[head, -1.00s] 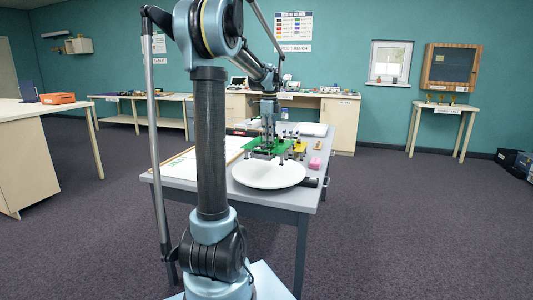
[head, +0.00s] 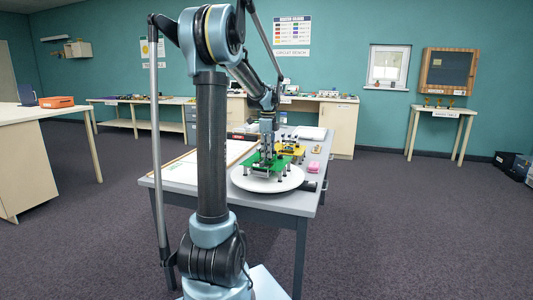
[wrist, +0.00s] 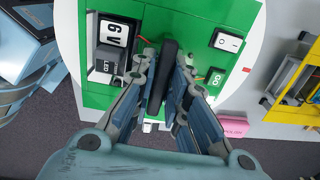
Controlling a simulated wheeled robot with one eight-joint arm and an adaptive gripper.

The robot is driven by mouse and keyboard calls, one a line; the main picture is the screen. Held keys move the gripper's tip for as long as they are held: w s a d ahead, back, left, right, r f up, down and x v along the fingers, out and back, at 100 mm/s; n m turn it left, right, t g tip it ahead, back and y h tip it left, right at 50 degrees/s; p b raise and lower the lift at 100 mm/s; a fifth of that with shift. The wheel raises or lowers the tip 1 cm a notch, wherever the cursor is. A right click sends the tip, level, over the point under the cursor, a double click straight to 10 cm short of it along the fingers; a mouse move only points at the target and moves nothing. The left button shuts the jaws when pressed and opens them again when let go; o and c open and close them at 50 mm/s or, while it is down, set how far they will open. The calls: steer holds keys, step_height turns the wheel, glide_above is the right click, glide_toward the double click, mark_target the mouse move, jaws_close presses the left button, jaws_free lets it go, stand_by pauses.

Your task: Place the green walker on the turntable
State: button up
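The green walker (head: 281,160) is a green board on dark legs, with a battery box, a switch and a dark upright grip bar on top. It also shows in the wrist view (wrist: 195,25). My gripper (head: 267,147) points down at its top, and in the wrist view the fingers (wrist: 167,75) close on both sides of the black bar (wrist: 167,62). The turntable (head: 249,184) is a round white disc directly below the walker; its pale rim shows in the wrist view (wrist: 68,45). The legs are at or just over the disc; contact is unclear.
A yellow walker (head: 297,147) stands just behind and to the right. A pink block (head: 315,165) lies right of the turntable on the grey table (head: 291,203). A white board (head: 205,158) lies to the left. A dark bar juts out at the turntable's right.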

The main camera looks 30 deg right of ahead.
steer(key=shift+o, duration=0.8)
steer(key=shift+r, duration=0.1)
step_height(320, 180, up, 12)
steer(key=s+a+f+n, duration=0.25)
steer(key=a+n, duration=0.45)
steer(key=a, duration=0.9)
steer(key=s+a+f+n+t, duration=0.1)
steer(key=s+a+f+n, duration=0.25)
steer(key=a, duration=0.25)
steer(key=s+a+f+n, duration=0.2)
steer(key=a+n, duration=0.2)
steer(key=a, duration=0.1)
steer(key=s+a+f+n+t, duration=0.1)
steer(key=s+a+f+n, duration=1.2)
steer(key=f, duration=0.4)
steer(key=shift+s+a+f+n, duration=0.25)
steer(key=shift+s+a+n, duration=0.15)
steer(key=shift+s+n, duration=0.55)
